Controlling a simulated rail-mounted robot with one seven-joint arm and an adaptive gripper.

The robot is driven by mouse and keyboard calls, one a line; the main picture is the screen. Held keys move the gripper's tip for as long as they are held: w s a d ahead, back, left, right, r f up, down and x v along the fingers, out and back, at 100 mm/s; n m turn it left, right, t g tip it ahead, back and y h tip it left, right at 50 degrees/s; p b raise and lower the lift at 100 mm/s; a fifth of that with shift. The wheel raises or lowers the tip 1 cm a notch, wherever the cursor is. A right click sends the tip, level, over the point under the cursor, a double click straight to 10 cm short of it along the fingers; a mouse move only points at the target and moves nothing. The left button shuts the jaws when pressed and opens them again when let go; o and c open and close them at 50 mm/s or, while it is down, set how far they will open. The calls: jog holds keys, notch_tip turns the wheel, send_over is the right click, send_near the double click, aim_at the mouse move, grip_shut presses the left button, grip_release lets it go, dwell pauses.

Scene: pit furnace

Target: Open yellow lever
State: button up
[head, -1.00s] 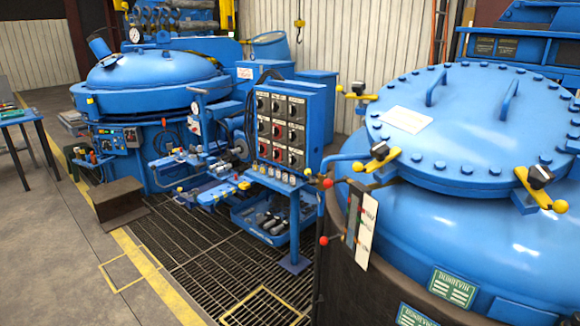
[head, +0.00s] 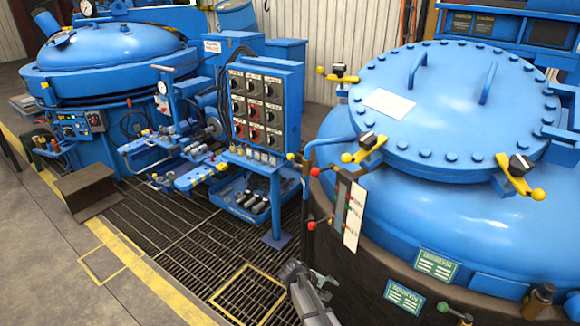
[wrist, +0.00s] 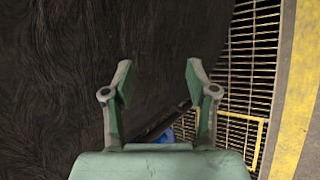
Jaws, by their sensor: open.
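Several yellow levers with black blocks sit around the lid of the large blue vessel (head: 400,214). One yellow lever (head: 364,152) is at the lid's front left, one (head: 514,176) at the front right, and one (head: 338,76) at the back left. I cannot tell which lever the task means. My gripper (head: 322,284) is low, beside the vessel's dark lower wall and well below the lid levers. In the wrist view my gripper (wrist: 158,76) is open and empty, with no lever between its fingers.
The dark vessel wall (wrist: 50,70) fills the left of the wrist view. A panel with red-knobbed levers (head: 345,205) stands at the vessel's left. A control box (head: 262,105) and a blue tray (head: 248,200) are farther left. The floor grating (head: 180,235) is partly clear.

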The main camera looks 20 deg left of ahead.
jog(key=w+a+r+n+t+p, duration=0.1)
jog(key=w+a+r+t, duration=0.15)
jog(key=a+r, duration=0.4)
jog(key=w+a+r+n+t, duration=0.1)
jog(key=w+a+r, duration=0.35)
jog(key=a, duration=0.25)
jog(key=w+a+r+n+t+p, duration=0.1)
jog(key=w+a+r+n+t, duration=0.15)
jog(key=a+r, duration=0.35)
jog(key=n+t, duration=0.3)
jog(key=t, duration=0.2)
send_near(288, 158)
jog(key=shift+h, duration=0.3)
jog(key=p+x, duration=0.2)
jog(key=x, duration=0.1)
jog(key=p+x, duration=0.2)
jog(key=x, duration=0.2)
jog(key=p+x, duration=0.2)
jog(key=x, duration=0.1)
jog(key=shift+w+a, duration=0.2)
jog(key=shift+w, duration=0.1)
jog(key=shift+w+d+f+p, duration=0.15)
jog(key=shift+w+d+p, duration=0.2)
jog(key=shift+w, duration=0.2)
jog(key=shift+c, duration=0.4)
grip_shut()
